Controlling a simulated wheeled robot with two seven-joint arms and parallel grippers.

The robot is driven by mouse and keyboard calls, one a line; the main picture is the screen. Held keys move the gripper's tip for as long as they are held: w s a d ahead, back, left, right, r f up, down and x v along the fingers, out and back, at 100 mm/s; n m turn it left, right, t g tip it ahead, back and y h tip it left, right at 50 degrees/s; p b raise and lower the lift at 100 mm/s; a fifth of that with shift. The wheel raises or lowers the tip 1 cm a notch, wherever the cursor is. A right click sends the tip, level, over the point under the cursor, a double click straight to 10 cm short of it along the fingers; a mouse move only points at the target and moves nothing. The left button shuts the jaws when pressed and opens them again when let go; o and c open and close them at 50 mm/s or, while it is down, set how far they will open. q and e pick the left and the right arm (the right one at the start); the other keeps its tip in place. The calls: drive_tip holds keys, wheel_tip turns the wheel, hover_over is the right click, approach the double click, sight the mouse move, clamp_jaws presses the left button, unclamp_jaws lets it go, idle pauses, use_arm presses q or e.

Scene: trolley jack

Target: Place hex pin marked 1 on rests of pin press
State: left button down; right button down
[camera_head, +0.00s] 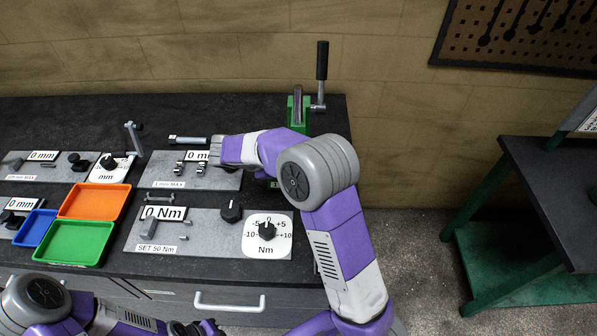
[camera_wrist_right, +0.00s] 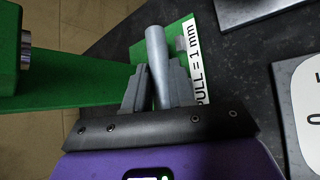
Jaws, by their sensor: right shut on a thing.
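In the right wrist view my right gripper (camera_wrist_right: 155,72) is shut on a smooth grey pin (camera_wrist_right: 156,47), which sticks out past the fingers; no number is legible on it. Beyond the fingers lies the green base (camera_wrist_right: 85,84) of the pin press, with a white label reading "PULL = 1 mm" (camera_wrist_right: 202,72). In the head view the green pin press (camera_head: 298,112) stands at the bench's back right with its black-handled lever upright. My right arm hides its lower part, and the fingers and rests are not clear there. My left gripper (camera_head: 196,328) is partly cut off at the bottom edge.
Grey plates with dials and white labels cover the bench, including a torque plate (camera_head: 200,248). A bolt-like part (camera_head: 187,140) lies behind. Orange (camera_head: 95,201), green (camera_head: 72,242) and blue trays sit at left. A side table (camera_head: 560,160) stands at right.

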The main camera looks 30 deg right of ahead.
drive_tip(key=shift+d, duration=0.9)
drive_tip(key=shift+d+f+b, duration=0.15)
drive_tip(key=shift+f+b, duration=0.5)
drive_tip(key=shift+f, duration=1.05)
drive_tip(key=shift+s, duration=0.1)
drive_tip(key=shift+f, duration=0.2)
drive_tip(key=c, duration=1.2)
unclamp_jaws()
drive_tip(key=shift+r, duration=0.25)
drive_tip(key=p+v, duration=0.2)
drive_tip(key=v, duration=1)
